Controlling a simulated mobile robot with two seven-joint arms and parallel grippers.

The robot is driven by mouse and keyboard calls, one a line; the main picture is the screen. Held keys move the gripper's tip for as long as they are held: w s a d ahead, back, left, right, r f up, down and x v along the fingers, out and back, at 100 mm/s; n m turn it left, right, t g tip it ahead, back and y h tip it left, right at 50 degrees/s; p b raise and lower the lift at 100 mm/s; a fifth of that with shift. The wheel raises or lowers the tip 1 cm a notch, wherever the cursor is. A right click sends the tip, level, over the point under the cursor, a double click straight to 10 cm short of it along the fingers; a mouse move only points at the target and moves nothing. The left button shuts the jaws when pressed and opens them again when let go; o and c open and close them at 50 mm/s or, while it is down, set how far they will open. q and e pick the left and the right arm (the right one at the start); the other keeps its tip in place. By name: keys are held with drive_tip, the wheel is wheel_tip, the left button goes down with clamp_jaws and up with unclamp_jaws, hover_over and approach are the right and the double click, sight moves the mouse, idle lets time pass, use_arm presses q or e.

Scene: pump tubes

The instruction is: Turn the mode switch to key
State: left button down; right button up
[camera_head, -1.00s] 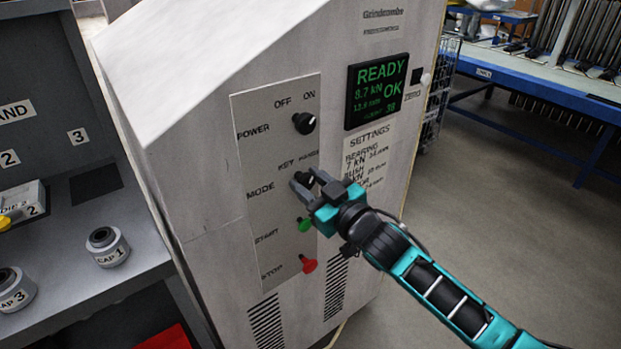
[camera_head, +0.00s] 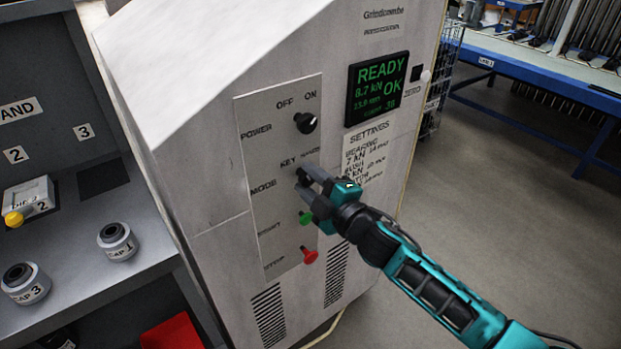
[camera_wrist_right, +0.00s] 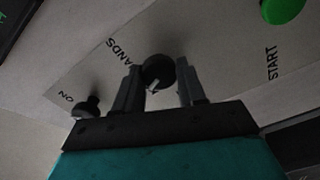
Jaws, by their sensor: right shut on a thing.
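The mode switch is a round black knob with a white mark; in the right wrist view the knob (camera_wrist_right: 157,70) sits between my two fingers. Its mark points down and slightly left there, away from the partly covered HANDS label (camera_wrist_right: 125,50). My left gripper is not in view.
The power knob (camera_head: 305,123) is above the mode switch. The green start button (camera_head: 305,217) and red stop button (camera_head: 309,256) are below, close to my gripper. The screen (camera_head: 377,89) reads READY. Caps (camera_head: 117,242) stand on the left shelf. Floor at right is clear.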

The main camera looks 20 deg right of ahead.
drive_tip(key=shift+n, duration=2.2)
drive_tip(key=o, duration=1)
drive_tip(key=shift+o, duration=0.2)
drive_tip(key=shift+s+f, duration=0.1)
drive_tip(key=v, duration=1.2)
drive_tip(key=shift+s+b, duration=0.3)
drive_tip(key=shift+b, duration=0.05)
drive_tip(key=shift+d, duration=0.15)
